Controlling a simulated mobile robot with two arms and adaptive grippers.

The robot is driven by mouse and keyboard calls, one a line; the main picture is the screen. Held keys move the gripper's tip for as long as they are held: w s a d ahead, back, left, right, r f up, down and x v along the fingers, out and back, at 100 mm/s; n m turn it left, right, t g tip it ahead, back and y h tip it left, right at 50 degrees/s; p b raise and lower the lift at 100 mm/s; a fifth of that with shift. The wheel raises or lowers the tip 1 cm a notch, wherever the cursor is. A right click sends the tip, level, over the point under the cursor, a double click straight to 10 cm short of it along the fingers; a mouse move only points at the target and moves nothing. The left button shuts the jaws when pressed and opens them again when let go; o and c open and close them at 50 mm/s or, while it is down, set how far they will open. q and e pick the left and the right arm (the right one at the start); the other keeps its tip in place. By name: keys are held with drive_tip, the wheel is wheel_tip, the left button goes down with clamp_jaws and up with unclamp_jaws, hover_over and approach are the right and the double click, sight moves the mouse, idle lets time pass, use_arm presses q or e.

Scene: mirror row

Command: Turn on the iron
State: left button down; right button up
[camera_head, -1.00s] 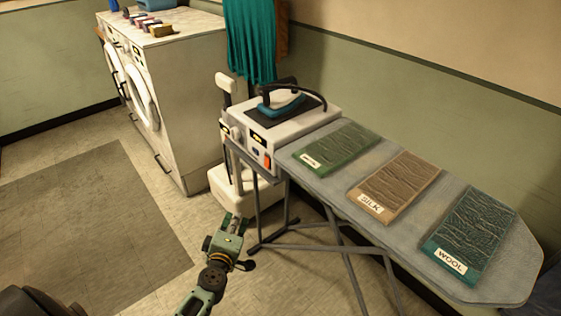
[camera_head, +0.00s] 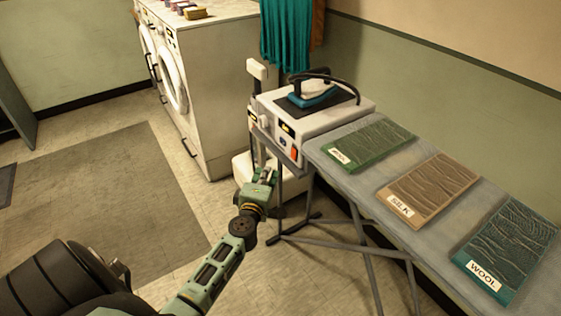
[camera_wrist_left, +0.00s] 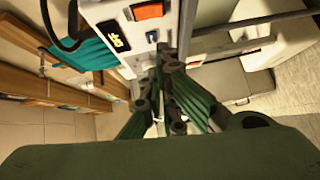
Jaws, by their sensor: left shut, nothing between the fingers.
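The teal iron (camera_head: 312,95) rests on a dark pad on top of a white steam-station box (camera_head: 345,112) at the board's left end. The box's front has a knob (camera_head: 265,122), a small yellow-lit display (camera_head: 286,130) and an orange-red switch (camera_head: 294,153). The switch also shows in the left wrist view (camera_wrist_left: 149,11), beside the lit display (camera_wrist_left: 116,38). My left gripper (camera_head: 266,173) is shut and empty, below and in front of the box, apart from the switch in the head view. In the wrist view its fingers (camera_wrist_left: 163,62) point towards the panel. My right gripper is not in view.
The ironing board (camera_head: 365,183) carries green, brown silk-labelled and teal wool-labelled cloth samples. Its crossed legs (camera_head: 365,240) stand right of my left arm. White washing machines (camera_head: 215,90) stand at the back left. Floor is open at left around a grey mat (camera_head: 110,200).

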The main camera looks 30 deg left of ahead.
sight(293, 153)
use_arm(q)
drive_tip(key=w+f+b, duration=0.1)
drive_tip(key=w+b, duration=0.1)
drive_tip(key=w, duration=0.7)
drive_tip(key=shift+a+b, duration=0.35)
drive_tip(key=shift+b, duration=0.05)
drive_tip(key=shift+w+d+f, duration=0.15)
drive_tip(key=shift+w+f, duration=0.15)
